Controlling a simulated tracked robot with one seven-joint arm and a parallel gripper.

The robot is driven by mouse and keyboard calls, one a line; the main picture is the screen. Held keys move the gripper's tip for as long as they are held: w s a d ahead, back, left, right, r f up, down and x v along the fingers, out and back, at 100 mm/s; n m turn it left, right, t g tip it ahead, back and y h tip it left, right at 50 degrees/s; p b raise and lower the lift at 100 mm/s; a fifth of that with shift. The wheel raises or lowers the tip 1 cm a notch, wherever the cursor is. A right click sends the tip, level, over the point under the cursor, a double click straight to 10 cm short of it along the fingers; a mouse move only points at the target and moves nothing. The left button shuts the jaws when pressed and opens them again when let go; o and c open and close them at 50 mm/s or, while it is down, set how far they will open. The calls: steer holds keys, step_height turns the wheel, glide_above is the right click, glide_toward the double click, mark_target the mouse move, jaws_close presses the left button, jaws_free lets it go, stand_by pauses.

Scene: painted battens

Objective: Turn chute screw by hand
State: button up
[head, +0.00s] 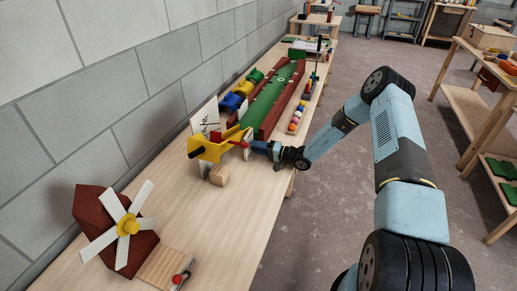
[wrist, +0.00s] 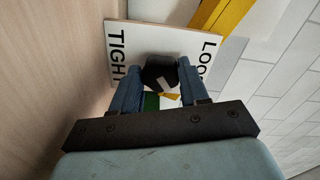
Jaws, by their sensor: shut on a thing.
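My gripper (head: 256,147) reaches in from the right over the bench, at the right side of the yellow chute piece (head: 212,146). In the wrist view my gripper (wrist: 160,80) has its two blue fingers shut on a black knob (wrist: 160,70) with a white mark, the screw's head. In the head view my fingers hide this knob. Behind it in the wrist view is a white sign (wrist: 140,40) with "TIGHT" and part of another word beginning "LOO". A small red part (head: 242,144) shows beside my fingertips in the head view.
A wooden block (head: 219,176) lies below the yellow piece. A white-bladed windmill (head: 126,226) stands at the near left. A long green and red trough (head: 270,103) lies farther back, beside a tray of coloured balls (head: 295,118). A grey wall runs along the left.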

steer(key=shift+s+f+n, duration=0.1)
steer(key=shift+f+n, duration=0.1)
steer(key=shift+n, duration=0.4)
steer(key=shift+s+f+n, duration=0.1)
steer(key=shift+f+n, duration=0.05)
steer(key=shift+n, duration=0.45)
steer(key=o, duration=1.1)
steer(key=shift+w+r, duration=0.15)
steer(key=shift+c, duration=0.2)
steer(key=shift+d, duration=0.15)
steer(key=v, duration=1.3)
steer(key=shift+d, duration=0.25)
